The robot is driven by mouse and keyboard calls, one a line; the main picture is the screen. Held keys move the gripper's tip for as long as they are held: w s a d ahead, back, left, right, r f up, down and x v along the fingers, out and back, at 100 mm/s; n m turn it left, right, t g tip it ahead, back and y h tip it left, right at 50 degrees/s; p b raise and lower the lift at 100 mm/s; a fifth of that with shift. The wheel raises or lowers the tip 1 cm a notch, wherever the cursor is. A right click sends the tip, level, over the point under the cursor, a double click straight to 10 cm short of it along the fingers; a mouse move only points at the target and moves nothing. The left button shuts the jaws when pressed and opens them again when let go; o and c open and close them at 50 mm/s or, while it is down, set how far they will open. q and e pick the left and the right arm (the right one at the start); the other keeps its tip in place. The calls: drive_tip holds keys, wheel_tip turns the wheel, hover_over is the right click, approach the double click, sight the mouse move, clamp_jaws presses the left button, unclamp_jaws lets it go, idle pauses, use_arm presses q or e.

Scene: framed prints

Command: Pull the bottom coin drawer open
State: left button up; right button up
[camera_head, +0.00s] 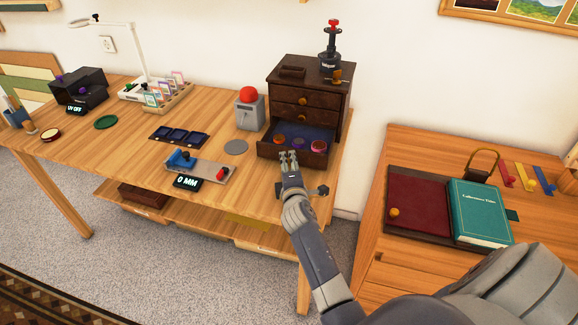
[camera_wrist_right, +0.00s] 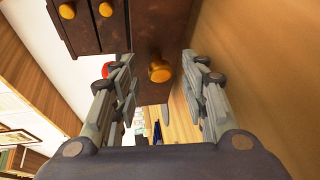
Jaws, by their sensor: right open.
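The dark brown coin cabinet (camera_head: 318,77) stands at the table's right end. Its bottom drawer (camera_head: 268,150) is pulled out, showing a blue lining and several round coins (camera_head: 298,142) inside. The two upper drawers are shut. My right gripper (camera_head: 288,156) is in front of the bottom drawer. In the right wrist view the bottom drawer's yellow knob (camera_wrist_right: 160,72) lies between and beyond the open fingers (camera_wrist_right: 160,88), with a gap on each side. In the head view the gripper hides the knob. My left gripper is not in view.
A grey box with a red dome (camera_head: 249,108) and a grey disc (camera_head: 235,147) stand left of the drawer. A caliper-like gauge (camera_head: 200,170) lies near the front edge. A lower cabinet with a teal book (camera_head: 482,212) stands to the right.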

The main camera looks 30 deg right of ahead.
drive_tip(key=shift+s+a, duration=0.1)
drive_tip(key=shift+s, duration=0.05)
drive_tip(key=v, duration=1.1)
drive_tip(key=shift+s+a, duration=0.15)
drive_tip(key=shift+s, duration=0.15)
